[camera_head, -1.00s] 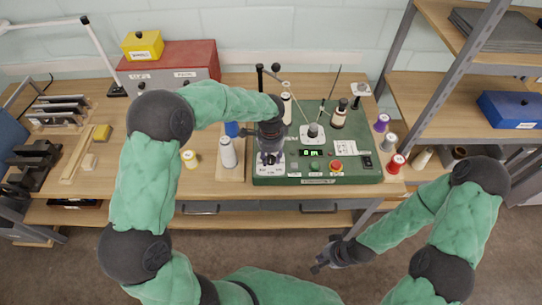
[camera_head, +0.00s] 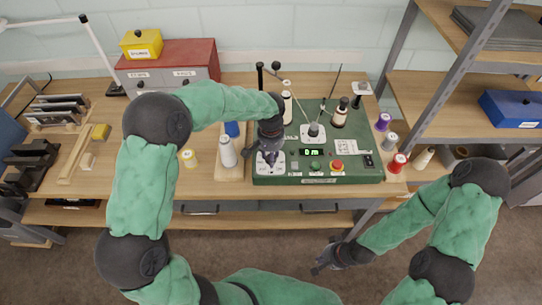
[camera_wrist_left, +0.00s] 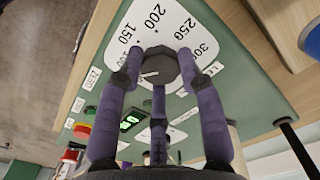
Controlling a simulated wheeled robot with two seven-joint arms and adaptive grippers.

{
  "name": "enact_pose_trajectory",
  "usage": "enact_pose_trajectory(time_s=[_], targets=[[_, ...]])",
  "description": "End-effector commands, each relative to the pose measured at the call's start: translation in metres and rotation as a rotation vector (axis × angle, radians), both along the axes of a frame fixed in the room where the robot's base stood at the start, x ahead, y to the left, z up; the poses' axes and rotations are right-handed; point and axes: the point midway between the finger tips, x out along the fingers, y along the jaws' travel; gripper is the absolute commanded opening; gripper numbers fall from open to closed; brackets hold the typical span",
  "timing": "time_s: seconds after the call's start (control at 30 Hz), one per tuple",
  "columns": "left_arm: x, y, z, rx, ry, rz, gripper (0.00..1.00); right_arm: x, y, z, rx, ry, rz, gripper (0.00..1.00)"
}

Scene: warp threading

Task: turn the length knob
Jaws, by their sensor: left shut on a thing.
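The length knob (camera_wrist_left: 158,65) is a dark faceted knob on a white dial plate (camera_wrist_left: 150,30) marked 150, 200, 250 and more. A short white mark shows on its face, toward the left in the left wrist view. My left gripper (camera_wrist_left: 155,75) is shut on the knob, its purple-grey fingers around its sides. In the head view the left gripper (camera_head: 268,160) comes down over the dial at the front left of the green machine (camera_head: 345,178) and hides the knob. The green display (camera_head: 311,152) reads 0 m. My right gripper (camera_head: 322,262) hangs in front of the bench, away from the machine; its finger opening is unclear.
A red button (camera_head: 337,165) and a green button (camera_head: 315,166) are right of the dial. Colored spools, including a red one (camera_head: 397,162), stand at the machine's right.

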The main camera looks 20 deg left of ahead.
Motion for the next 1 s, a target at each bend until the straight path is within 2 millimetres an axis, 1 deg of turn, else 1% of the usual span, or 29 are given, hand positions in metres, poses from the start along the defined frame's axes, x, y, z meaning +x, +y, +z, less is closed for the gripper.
enact_pose_trajectory(time_s=[0.2,0.5,0.7,1.0], targets=[[0.000,0.001,0.000,0.002,0.002,0.205,0.05,0.000,0.000,-0.005,0.000,0.000,0.000,0.00],[-0.001,0.000,0.000,0.002,0.002,0.447,0.05,0.000,0.000,-0.010,0.000,0.000,0.000,0.00],[-0.001,0.000,0.000,0.002,0.002,0.555,0.05,0.000,0.000,-0.012,0.000,0.000,0.000,0.00],[-0.001,-0.001,0.000,0.002,0.004,0.630,0.05,0.000,0.000,-0.013,0.000,0.000,0.000,0.00]])
